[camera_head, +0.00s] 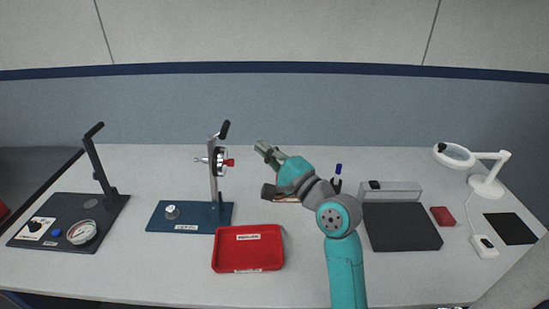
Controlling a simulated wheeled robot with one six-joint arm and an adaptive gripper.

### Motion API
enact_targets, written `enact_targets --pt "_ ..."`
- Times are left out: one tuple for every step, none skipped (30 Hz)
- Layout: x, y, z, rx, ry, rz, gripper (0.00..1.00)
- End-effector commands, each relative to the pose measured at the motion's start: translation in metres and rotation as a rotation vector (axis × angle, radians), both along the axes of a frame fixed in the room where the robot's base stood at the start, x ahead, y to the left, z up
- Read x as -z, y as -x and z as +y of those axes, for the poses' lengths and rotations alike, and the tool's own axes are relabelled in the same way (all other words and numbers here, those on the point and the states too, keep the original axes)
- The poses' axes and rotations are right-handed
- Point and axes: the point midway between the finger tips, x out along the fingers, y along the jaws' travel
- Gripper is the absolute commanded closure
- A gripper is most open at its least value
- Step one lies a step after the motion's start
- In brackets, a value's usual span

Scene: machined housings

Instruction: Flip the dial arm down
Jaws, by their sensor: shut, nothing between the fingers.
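A post fixture stands on a blue base plate (190,218) at centre left. Its upright grey post (213,180) carries a round dial (221,160) with a red tip on its right. A black-handled arm (224,130) at the top of the post points up. A small metal part (172,212) sits on the plate, left of the post. My gripper (262,150) is right of the dial, apart from it, shut and empty. Its fingertips are small in this view.
A dark base (75,205) with a raised lever (95,158) and gauge (82,233) stands left. A red tray (247,262) lies in front. A dark box (402,228), red block (443,216) and white ring lamp (487,185) are right. The table's front strip is clear.

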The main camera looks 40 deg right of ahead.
Motion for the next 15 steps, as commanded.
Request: enact_targets --pt "-0.003 -0.011 0.000 -0.002 0.002 -0.002 1.00" --pt "-0.004 -0.016 0.001 -0.003 0.001 -0.001 1.00" --pt "-0.006 -0.023 0.000 -0.003 0.002 -0.001 1.00" --pt "-0.007 -0.029 0.000 -0.002 0.001 -0.001 1.00" --pt "-0.007 -0.034 0.000 -0.002 0.001 0.000 1.00" --pt "-0.009 -0.041 0.000 -0.002 0.001 -0.003 1.00" --pt "-0.010 -0.043 0.004 -0.004 0.001 -0.002 1.00" --pt "-0.011 -0.046 0.008 -0.004 0.001 -0.001 1.00" --pt "-0.013 -0.050 0.012 -0.003 0.002 -0.001 1.00" --pt "-0.014 -0.052 0.014 -0.003 0.000 -0.001 1.00" --pt "-0.015 -0.054 0.016 -0.003 0.001 -0.001 1.00" --pt "-0.016 -0.057 0.019 -0.003 0.002 -0.001 1.00" --pt "-0.016 -0.059 0.021 -0.003 0.001 -0.001 1.00" --pt "-0.017 -0.061 0.022 -0.001 0.000 0.000 1.00" --pt "-0.018 -0.062 0.023 -0.001 0.000 0.001 1.00"
